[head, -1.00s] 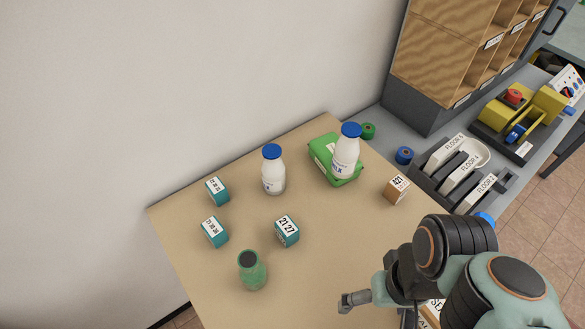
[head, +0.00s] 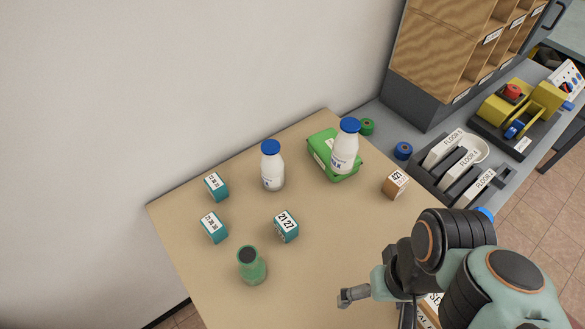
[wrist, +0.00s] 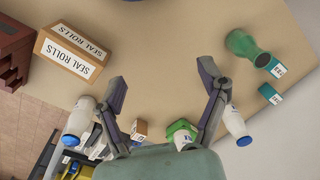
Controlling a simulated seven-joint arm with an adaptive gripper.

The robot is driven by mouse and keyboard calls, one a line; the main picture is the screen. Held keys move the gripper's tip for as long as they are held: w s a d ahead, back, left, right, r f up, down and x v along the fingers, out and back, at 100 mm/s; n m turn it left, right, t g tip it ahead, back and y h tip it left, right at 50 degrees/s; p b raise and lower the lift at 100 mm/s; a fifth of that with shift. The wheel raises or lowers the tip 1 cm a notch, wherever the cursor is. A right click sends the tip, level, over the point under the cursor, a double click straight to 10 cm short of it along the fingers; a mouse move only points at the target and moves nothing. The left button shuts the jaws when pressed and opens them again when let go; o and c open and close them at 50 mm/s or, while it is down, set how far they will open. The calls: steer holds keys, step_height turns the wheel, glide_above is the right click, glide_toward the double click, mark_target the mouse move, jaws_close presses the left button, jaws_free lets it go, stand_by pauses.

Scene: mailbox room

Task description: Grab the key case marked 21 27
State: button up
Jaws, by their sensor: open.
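The key case marked 21 27 (head: 286,227) is a small teal box with a white label. It stands on the tan table in the head view, right of two similar teal cases (head: 215,186) and (head: 214,227), behind and right of a green bottle (head: 252,266). My gripper (head: 345,298) is apart from the case, to its lower right. In the wrist view my gripper (wrist: 163,88) is open, with nothing between its fingers. Two teal cases (wrist: 277,68) and (wrist: 270,94) show there beside the green bottle; I cannot read their numbers.
A white milk bottle (head: 272,166) stands behind the case. Another (head: 345,148) is at the green package (head: 321,146). A brown box marked 421 (head: 396,183) is at the right. A seal rolls box (wrist: 73,50) shows in the wrist view. The table's middle is clear.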

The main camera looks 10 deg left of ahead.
stand_by(0.5)
steer(key=w+r+n+t, duration=0.2)
steer(key=w+r+t, duration=0.15)
steer(key=w, duration=0.85)
steer(key=n+g, duration=0.1)
steer(key=n, duration=0.3)
glide_above(286, 221)
steer(key=w+d, duration=0.4)
steer(key=s+d+f+x, duration=0.1)
steer(key=s+x, duration=0.1)
steer(key=x, duration=1)
steer(key=s+a+f, duration=0.1)
steer(key=f, duration=0.1)
steer(key=s+a+f+n+g, duration=0.1)
steer(key=s+f, duration=0.1)
steer(key=f, duration=0.1)
steer(key=s+a+f+g, duration=0.1)
steer(key=a+f, duration=0.1)
steer(key=f, duration=0.1)
steer(key=shift+s+a+f+n+h, duration=0.1)
steer(key=shift+s+f+n+h, duration=0.1)
steer(key=shift+s+n+h, duration=0.15)
step_height(286, 221, down, 6)
steer(key=shift+w+f, duration=0.1)
steer(key=c, duration=1.3)
